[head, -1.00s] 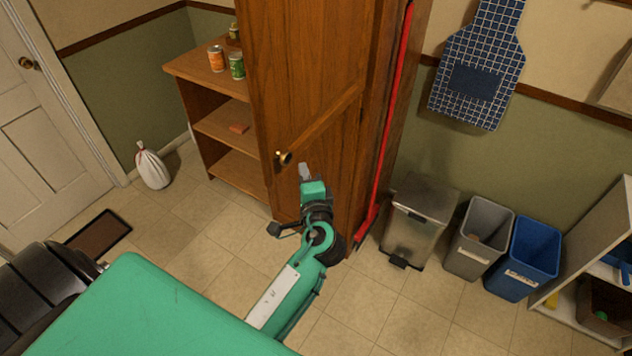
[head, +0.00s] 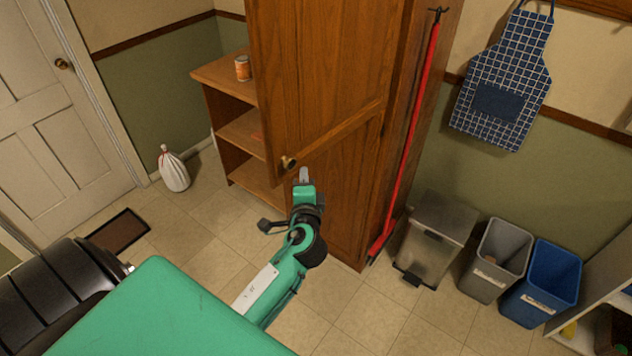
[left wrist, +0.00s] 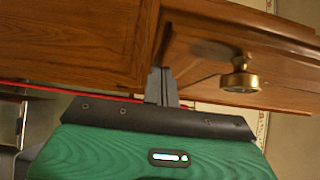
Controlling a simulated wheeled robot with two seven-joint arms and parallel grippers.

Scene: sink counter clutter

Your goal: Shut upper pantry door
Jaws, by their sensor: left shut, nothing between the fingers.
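The upper pantry door (head: 312,75) is brown wood and stands ajar, swung out from the tall cabinet on its left side. Its brass knob (head: 288,162) is near the lower left corner; the knob also shows in the left wrist view (left wrist: 240,76). The lower pantry door (head: 335,190) looks closed. My left gripper (head: 304,176) is shut and empty, just right of and below the knob in the head view. In the left wrist view, its fingers (left wrist: 161,86) point at the wood left of the knob; I cannot tell whether they touch it. My right gripper is not in view.
Open shelves (head: 240,128) with an orange can (head: 242,68) stand left of the cabinet. A red-handled broom or mop (head: 408,140) hangs on the cabinet's right side. A steel bin (head: 438,238), grey bin (head: 495,260) and blue bin (head: 541,283) stand right. A white sack (head: 173,170) sits left.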

